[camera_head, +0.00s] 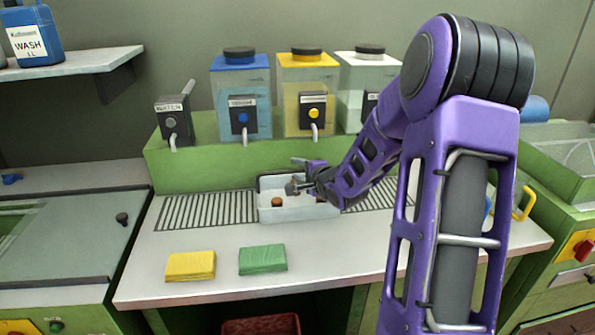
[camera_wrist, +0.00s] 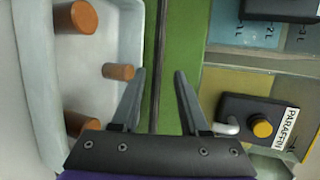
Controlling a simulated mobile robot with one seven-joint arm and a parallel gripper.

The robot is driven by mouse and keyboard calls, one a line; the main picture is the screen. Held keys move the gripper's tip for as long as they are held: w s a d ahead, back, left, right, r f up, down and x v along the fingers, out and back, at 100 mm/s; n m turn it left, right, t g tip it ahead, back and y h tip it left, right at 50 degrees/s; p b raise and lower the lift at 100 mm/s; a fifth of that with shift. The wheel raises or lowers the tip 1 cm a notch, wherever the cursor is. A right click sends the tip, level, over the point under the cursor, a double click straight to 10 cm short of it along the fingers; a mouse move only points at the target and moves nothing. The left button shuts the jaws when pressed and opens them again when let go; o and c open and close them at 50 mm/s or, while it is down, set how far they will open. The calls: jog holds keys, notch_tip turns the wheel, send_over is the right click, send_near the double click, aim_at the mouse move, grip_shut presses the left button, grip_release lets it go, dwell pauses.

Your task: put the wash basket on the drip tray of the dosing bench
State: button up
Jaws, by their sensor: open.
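The wash basket (camera_head: 270,215) is a pale, open-topped container with brown cork stoppers (camera_head: 277,201) inside. It appears to rest on the slotted drip tray (camera_head: 205,210) of the dosing bench, with slats showing on both sides of it. A dark bar, seemingly its handle, stands along its back edge. My gripper (camera_head: 297,186) is over the basket's back part. In the wrist view my gripper (camera_wrist: 160,95) is open, with the dark bar (camera_wrist: 157,60) showing between its fingers. The basket wall (camera_wrist: 138,40) and several corks (camera_wrist: 118,71) are left of the fingers. Contact cannot be told.
Behind the tray stand a WATER tap (camera_head: 173,118), a blue-lidded tank (camera_head: 240,90), a yellow tank (camera_head: 308,90) and a white-lidded tank (camera_head: 362,75). The PARAFFIN tap (camera_wrist: 255,120) is near my gripper. A yellow cloth (camera_head: 190,266) and green cloth (camera_head: 262,259) lie in front.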

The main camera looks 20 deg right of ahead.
jog(key=p+v, duration=0.2)
jog(key=v, duration=0.9)
jog(key=shift+s, duration=0.4)
jog(key=shift+w+r, duration=0.1)
